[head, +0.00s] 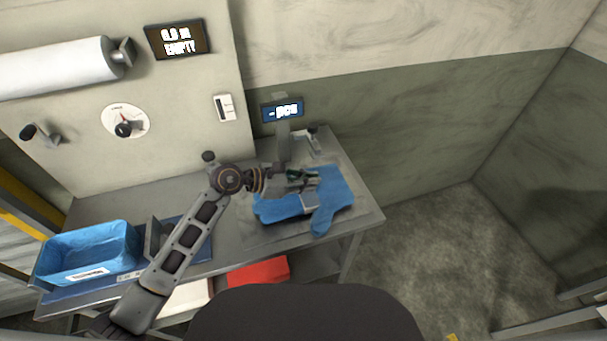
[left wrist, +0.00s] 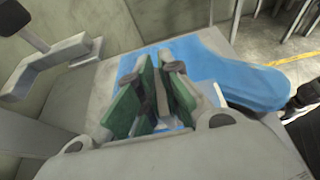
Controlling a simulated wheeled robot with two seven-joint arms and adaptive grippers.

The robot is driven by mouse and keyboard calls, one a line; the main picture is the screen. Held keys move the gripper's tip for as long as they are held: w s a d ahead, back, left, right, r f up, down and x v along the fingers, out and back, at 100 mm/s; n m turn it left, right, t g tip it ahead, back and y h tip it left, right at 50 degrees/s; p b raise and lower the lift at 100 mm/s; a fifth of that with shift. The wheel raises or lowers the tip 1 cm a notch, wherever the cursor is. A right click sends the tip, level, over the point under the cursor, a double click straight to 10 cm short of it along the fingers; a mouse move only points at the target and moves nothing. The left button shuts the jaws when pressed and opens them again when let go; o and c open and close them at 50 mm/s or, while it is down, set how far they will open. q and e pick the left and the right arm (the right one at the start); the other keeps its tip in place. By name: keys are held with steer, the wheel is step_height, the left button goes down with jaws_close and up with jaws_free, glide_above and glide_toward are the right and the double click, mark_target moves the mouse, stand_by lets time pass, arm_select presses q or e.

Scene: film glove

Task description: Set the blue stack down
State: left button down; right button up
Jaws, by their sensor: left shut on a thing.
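The blue stack (head: 335,191) lies flat over the scale's plate at the right end of the metal bench, with a lobe hanging toward the front edge. It looks like glove-shaped blue film. My left gripper (head: 303,180) is over its middle, shut on it. In the left wrist view the green-padded fingers of the left gripper (left wrist: 154,95) point down into the blue stack (left wrist: 228,68), which spreads out beyond and to the right. The fingertips and the exact grip are hidden. My right gripper is not in view.
A scale display (head: 283,111) stands on a post behind the stack. A blue bin (head: 88,250) sits at the bench's left end. A red box (head: 258,271) is on the shelf below. Bare bench (head: 108,205) lies along the wall, and open floor is to the right.

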arm_select(q)
steer(key=shift+w+a+b, duration=0.3)
steer(key=shift+w, duration=0.65)
steer(key=shift+w+a+b, duration=0.3)
steer(key=shift+w, duration=0.6)
steer(key=shift+w+f, duration=0.2)
steer(key=shift+f+b, duration=0.3)
steer(key=shift+f, duration=0.4)
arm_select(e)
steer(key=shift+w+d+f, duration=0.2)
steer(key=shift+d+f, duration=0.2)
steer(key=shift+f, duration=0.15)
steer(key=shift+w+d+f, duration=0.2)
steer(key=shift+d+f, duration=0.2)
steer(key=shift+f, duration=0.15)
arm_select(q)
steer(key=c, duration=1.6)
jaws_free()
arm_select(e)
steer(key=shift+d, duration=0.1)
arm_select(q)
steer(key=shift+r, duration=0.2)
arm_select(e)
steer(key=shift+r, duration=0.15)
